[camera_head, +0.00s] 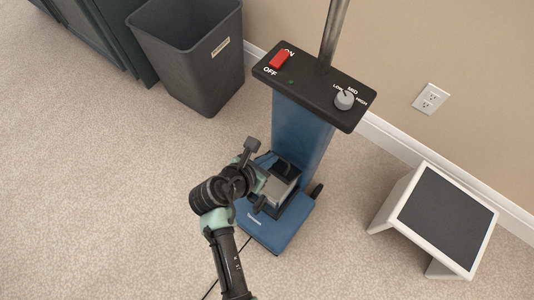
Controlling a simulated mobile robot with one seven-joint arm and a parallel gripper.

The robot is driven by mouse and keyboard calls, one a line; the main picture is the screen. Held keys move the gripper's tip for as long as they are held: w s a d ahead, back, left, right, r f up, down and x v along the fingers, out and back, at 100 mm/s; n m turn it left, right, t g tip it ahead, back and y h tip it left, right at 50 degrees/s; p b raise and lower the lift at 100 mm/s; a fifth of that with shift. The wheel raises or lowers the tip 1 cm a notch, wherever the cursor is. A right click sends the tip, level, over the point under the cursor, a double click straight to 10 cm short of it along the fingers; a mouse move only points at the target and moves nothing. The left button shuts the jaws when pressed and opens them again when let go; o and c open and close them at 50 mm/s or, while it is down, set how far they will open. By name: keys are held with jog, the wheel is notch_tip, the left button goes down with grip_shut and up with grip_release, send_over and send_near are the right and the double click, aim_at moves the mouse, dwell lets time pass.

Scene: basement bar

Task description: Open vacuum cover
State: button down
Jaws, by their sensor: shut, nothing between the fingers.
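The vacuum (302,135) stands upright, with a blue body, a black control panel and a blue base (283,232) on the carpet. Low on its front, a dark recess (286,164) shows with a grey box-like part (281,187) in it. I cannot tell which piece is the cover or how far open it is. My gripper (262,193) is at the left front of this recess, close to the grey part. It is shut and holds nothing. My wrist hides part of the recess's left side, and contact is unclear.
The panel has a red switch (280,59) and a grey knob (344,99). A grey bin (190,60) stands behind left, near a dark cabinet (100,35). A white-framed slanted panel (445,215) stands at right. Carpet at left is clear.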

jog(key=w+d+r+p, duration=0.1)
jog(key=p, duration=0.3)
jog(key=shift+w+r+g+y, duration=0.1)
jog(key=shift+r+g+y, duration=0.1)
jog(key=shift+g+y, duration=0.15)
jog(key=shift+w+d+r+g+y+p, duration=0.1)
jog(key=shift+w+d+g+y+p, duration=0.35)
jog(key=shift+p, duration=0.75)
jog(key=shift+w+d+p, duration=0.25)
jog(key=shift+w+p, duration=0.35)
jog(key=shift+p, duration=0.25)
jog(key=shift+w, duration=0.15)
